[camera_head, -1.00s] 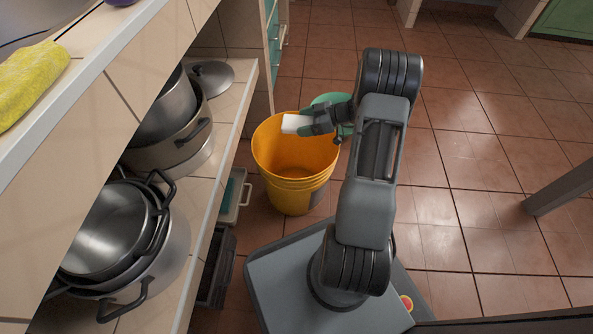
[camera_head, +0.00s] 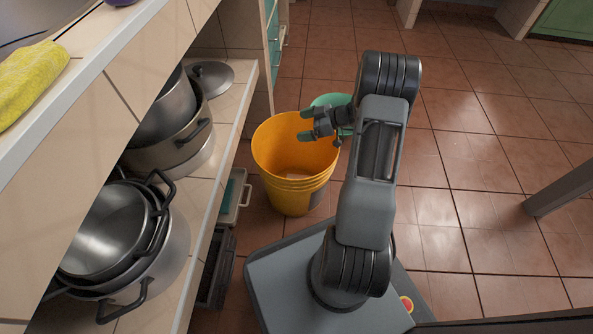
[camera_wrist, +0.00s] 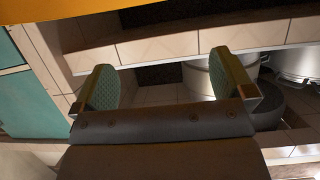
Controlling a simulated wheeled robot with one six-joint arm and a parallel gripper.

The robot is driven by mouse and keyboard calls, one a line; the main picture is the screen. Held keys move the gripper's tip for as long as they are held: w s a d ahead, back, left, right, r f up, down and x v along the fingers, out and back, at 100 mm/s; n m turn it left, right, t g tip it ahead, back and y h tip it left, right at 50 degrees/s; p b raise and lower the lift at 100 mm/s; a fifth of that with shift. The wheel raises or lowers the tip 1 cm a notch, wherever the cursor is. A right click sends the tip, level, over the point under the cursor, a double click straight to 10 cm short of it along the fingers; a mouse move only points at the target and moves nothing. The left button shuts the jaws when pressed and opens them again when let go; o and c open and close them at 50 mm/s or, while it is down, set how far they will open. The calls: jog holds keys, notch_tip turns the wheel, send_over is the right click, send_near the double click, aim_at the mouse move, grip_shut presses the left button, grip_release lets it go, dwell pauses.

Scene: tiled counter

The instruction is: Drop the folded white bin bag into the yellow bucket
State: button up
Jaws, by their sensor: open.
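The yellow bucket (camera_head: 290,195) stands upright on the floor left of my arm. My gripper (camera_head: 305,125) is over the bucket's far right part, with its fingers apart and nothing between them. In the wrist view, my gripper (camera_wrist: 164,75) also shows two spread green-padded fingers with an empty gap. A yellow strip of the bucket (camera_wrist: 60,8) crosses the top left of the wrist view.
A green bucket (camera_head: 333,100) stands just behind the yellow one. On the left, a tiled shelf holds steel pots (camera_head: 110,235) and a lid (camera_head: 213,76). Crates (camera_head: 232,195) sit under it. A yellow cloth (camera_head: 30,80) lies on the counter. Tiled floor on the right is clear.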

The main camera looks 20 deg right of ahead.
jog(key=p+v, duration=0.4)
jog(key=v, duration=0.9)
jog(key=shift+s+d+r, duration=0.2)
jog(key=shift+r, duration=0.1)
jog(key=s+a+r+m+g+h+p, duration=0.1)
jog(key=a+r+m+g+h+p, duration=0.1)
jog(key=a+r+p, duration=0.6)
jog(key=s+a+r+m+g+h+p, duration=0.1)
jog(key=s+a+r+g+p, duration=0.3)
jog(key=r, duration=0.8)
jog(key=w+a+r+m+h+p, duration=0.15)
jog(key=a+r+p, duration=0.25)
jog(key=r+p, duration=0.45)
jog(key=s+a+r+m+t+h+p, duration=0.1)
jog(key=s+a+r+m+h+p, duration=0.1)
jog(key=r+p, duration=0.4)
jog(key=s+a+r+m+t+h+p, duration=0.1)
jog(key=s+a+r+m+h+p, duration=0.2)
jog(key=r, duration=0.7)
jog(key=s+a+r+m+h+p, duration=0.2)
jog(key=s+r+p, duration=0.4)
jog(key=r+p, duration=0.3)
jog(key=shift+a+t, duration=0.35)
jog(key=shift+t, duration=0.05)
